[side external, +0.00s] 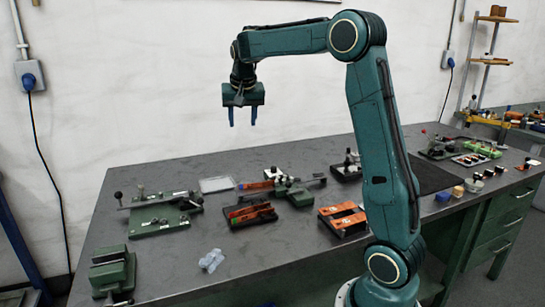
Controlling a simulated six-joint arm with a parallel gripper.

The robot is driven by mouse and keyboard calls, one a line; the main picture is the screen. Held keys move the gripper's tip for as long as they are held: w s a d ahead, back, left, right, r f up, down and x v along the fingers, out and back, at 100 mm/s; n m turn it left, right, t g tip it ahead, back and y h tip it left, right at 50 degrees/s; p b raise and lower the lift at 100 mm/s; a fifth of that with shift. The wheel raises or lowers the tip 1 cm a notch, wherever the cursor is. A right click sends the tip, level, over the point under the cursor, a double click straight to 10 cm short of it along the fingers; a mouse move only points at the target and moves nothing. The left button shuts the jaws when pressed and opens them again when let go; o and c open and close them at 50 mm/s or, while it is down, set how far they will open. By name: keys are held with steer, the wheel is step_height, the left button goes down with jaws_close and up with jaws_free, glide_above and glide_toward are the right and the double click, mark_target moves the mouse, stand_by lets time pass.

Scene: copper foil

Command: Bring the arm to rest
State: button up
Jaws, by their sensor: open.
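My gripper (243,117) hangs from the raised teal arm, its two blue fingers pointing down with a gap between them. It is open and empty, high above the workbench (285,243) and clear of everything on it. The arm stands upright at the bench's front edge, bends at a high elbow and reaches left. The white wall is behind the gripper.
On the bench are a green fixture (165,214), a green vise (112,272), orange blocks (343,217), a dark tray with orange parts (251,214), a clear flat box (217,184) and crumpled clear film (211,260). Small items crowd the right end. The front middle is mostly bare.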

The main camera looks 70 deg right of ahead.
steer(key=s+a+r+n+t, duration=0.1)
steer(key=s+a+r+n, duration=0.15)
steer(key=s+a, duration=0.45)
steer(key=s+a+f+n+t+y, duration=0.1)
steer(key=s+a+f+n+y, duration=0.1)
steer(key=s+a, duration=0.7)
steer(key=s+a+f+n+y, duration=0.2)
steer(key=s+a+f+n, duration=0.3)
steer(key=s+a, duration=0.4)
steer(key=shift+s+a+n+t, duration=0.25)
steer(key=shift+a+n+t, duration=0.2)
steer(key=shift+n, duration=0.4)
